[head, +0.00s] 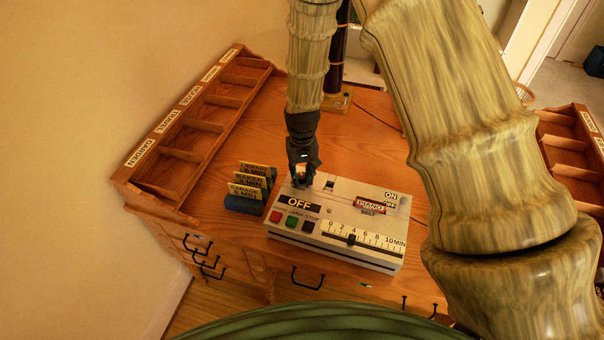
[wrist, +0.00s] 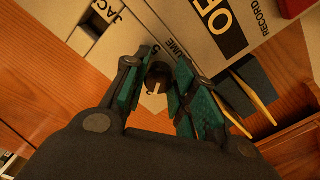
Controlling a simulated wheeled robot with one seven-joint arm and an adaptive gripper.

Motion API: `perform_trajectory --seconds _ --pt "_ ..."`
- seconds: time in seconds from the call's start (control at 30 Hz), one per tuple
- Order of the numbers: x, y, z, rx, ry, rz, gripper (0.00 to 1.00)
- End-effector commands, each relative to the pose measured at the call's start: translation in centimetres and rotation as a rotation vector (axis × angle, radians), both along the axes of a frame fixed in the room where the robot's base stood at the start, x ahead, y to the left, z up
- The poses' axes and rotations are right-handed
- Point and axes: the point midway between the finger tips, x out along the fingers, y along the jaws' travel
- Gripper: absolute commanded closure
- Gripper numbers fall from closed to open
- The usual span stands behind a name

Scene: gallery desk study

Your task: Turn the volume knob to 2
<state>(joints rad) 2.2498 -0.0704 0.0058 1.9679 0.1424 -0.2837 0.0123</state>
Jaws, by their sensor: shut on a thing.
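The volume knob (wrist: 158,78) is a small dark round knob with a pale pointer mark, on the top face of a light grey control box (head: 341,253). In the wrist view it sits between the fingertips of my gripper (wrist: 157,85), and part of the "VOLUME" lettering shows beside it. My gripper is shut on the knob, with green pads at its sides. In the head view my gripper (head: 301,181) points down at the box's back left corner and hides the knob. The number scale is mostly covered, so the knob's setting cannot be read.
The box also carries a black "OFF" label (head: 299,203), red, green and dark buttons, a slider (head: 351,239) and a "PIANO" label (head: 370,204). A card holder (head: 245,204) stands close to its left. A wooden sorter (head: 207,126) lines the desk's left edge.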

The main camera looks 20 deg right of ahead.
Motion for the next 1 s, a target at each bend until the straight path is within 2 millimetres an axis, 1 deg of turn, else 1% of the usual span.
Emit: perform_trajectory --seconds 0.3,0.77,0.8,0.87,0.9,0.93,1.0 --pt "0.08 0.01 0.06 0.0 -0.002 -0.098 0.97" --pt "0.1 0.01 0.07 0.0 -0.002 -0.111 0.97" --pt "0.1 0.01 0.07 0.0 -0.002 -0.111 0.71" --pt "0.1 0.01 0.07 0.0 -0.002 -0.111 0.6" --pt "0.1 0.02 0.06 0.0 -0.002 -0.111 0.53" --pt "0.09 0.02 0.06 0.0 -0.002 -0.111 0.51" --pt "0.07 0.03 0.05 0.0 -0.001 -0.111 0.51"
